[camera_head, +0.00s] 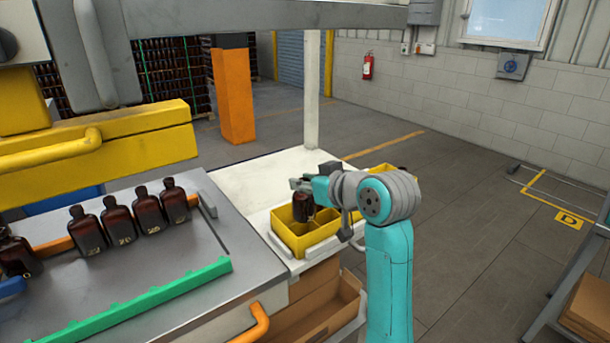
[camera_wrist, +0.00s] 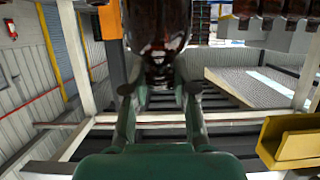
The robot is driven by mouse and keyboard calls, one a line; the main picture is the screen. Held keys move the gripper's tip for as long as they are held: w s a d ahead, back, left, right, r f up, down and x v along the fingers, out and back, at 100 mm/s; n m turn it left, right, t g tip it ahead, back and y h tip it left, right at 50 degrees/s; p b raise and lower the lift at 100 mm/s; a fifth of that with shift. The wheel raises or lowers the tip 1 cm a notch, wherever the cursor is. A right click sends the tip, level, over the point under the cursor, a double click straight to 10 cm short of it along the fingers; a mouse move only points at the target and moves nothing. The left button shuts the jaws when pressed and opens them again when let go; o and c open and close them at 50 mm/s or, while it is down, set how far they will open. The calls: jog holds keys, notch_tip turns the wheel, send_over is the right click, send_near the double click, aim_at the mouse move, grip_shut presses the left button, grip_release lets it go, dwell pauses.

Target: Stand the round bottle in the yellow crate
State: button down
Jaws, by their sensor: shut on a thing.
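A dark amber bottle (camera_head: 303,208) is held in my gripper (camera_head: 306,187). It is upright over the yellow crate (camera_head: 286,246), and its lower part overlaps the crate's opening. I cannot tell whether its base is below the rim or touches the crate floor. The crate has dividers, and my arm hides part of its right side. In the wrist view my gripper (camera_wrist: 158,88) is shut on the bottle (camera_wrist: 158,25), which shows at the top between the fingers.
Several flat-sided amber bottles (camera_head: 118,221) stand on the metal bench at left, behind a green rail (camera_head: 150,300). Another yellow crate (camera_head: 381,171) shows partly behind my arm. A white table (camera_head: 255,180) has free room behind the near crate. An open cardboard box (camera_head: 318,310) sits below.

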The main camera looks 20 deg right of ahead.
aim_at(312, 216)
jog(key=shift+f, duration=2.75)
jog(key=shift+f, duration=1.5)
jog(key=c, duration=0.8)
grip_release()
jog(key=shift+c, duration=0.2)
jog(key=v, duration=1.2)
